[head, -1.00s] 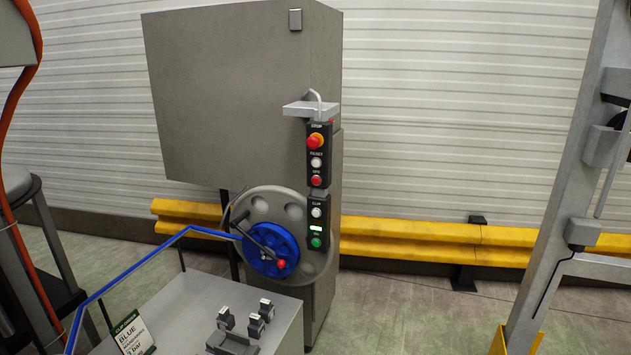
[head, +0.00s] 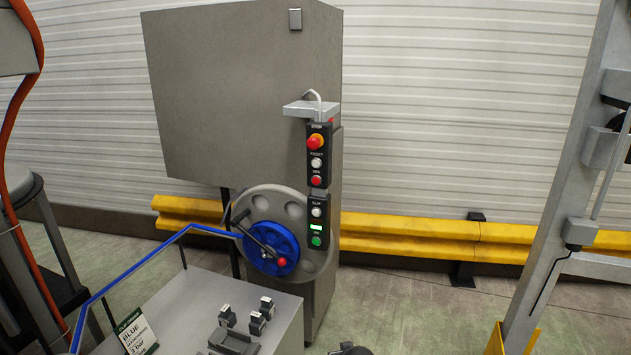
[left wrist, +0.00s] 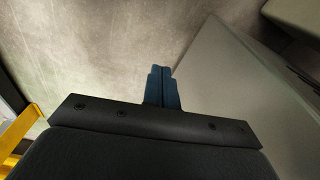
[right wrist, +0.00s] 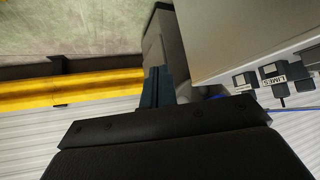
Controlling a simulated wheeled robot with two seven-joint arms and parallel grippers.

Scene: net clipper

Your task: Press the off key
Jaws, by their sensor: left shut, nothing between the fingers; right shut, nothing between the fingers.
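The red off key (head: 316,181) sits on the black control panel on the front of the grey machine, below a white reset key (head: 316,162) and a red stop button with a yellow collar (head: 317,141). Its small label is blurred. My left gripper (left wrist: 161,72) is shut and empty in the left wrist view, with floor and a grey surface beyond it. My right gripper (right wrist: 158,73) is shut and empty in the right wrist view, near grey machine surfaces. Neither gripper's fingers show in the head view, and both are away from the key.
Lower on the panel are a white clip key (head: 316,212) and a green on key (head: 316,241). A blue handwheel (head: 270,248) stands left of them. A grey table (head: 190,300) with several small labelled blocks is in front. A yellow barrier (head: 420,235) runs behind.

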